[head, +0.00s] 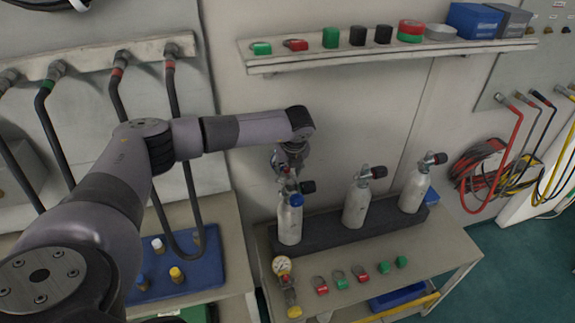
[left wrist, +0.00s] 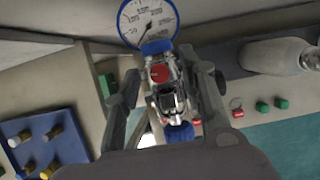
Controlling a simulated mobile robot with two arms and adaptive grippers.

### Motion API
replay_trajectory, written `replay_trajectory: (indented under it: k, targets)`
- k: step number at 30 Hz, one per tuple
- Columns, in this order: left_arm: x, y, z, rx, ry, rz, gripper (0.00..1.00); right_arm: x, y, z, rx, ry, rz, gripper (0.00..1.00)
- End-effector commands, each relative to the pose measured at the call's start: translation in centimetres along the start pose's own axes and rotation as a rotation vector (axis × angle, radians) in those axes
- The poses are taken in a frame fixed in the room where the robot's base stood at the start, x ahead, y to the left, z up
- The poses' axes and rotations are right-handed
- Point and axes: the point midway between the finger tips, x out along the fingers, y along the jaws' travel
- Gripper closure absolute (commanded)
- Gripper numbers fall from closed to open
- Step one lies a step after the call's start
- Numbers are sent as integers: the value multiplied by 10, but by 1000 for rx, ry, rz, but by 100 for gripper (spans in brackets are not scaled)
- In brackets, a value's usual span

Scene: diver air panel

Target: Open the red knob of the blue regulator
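The blue regulator (left wrist: 155,47) shows in the left wrist view, with a blue-rimmed white gauge (left wrist: 148,20) above it. Its round red knob (left wrist: 159,73) faces the camera, between my fingers. My left gripper (left wrist: 168,78) is open, with a finger on each side of the regulator and visible gaps beside the knob. In the head view my left gripper (head: 290,168) is just above the leftmost grey cylinder (head: 290,222). Blue parts (head: 296,200) show at that cylinder's top; the red knob cannot be made out there. My right gripper is not in view.
Two more grey cylinders (head: 357,205) (head: 414,190) with black-knobbed valves stand to the right in a dark rack (head: 335,238). A shelf (head: 360,58) hangs behind. Hoses hang at left and right.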

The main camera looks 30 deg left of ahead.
Motion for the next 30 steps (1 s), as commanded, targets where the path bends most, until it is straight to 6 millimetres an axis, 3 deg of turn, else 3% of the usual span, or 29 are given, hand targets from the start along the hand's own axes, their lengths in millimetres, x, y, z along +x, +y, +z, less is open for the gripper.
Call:
replay_trajectory:
  k: [5,22,30]
  targets:
    - [0,0,0,0,0,0,63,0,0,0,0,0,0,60]
    - [0,0,0,0,0,1,100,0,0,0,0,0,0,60]
    - [0,0,0,-3,0,2,100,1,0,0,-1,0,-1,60]
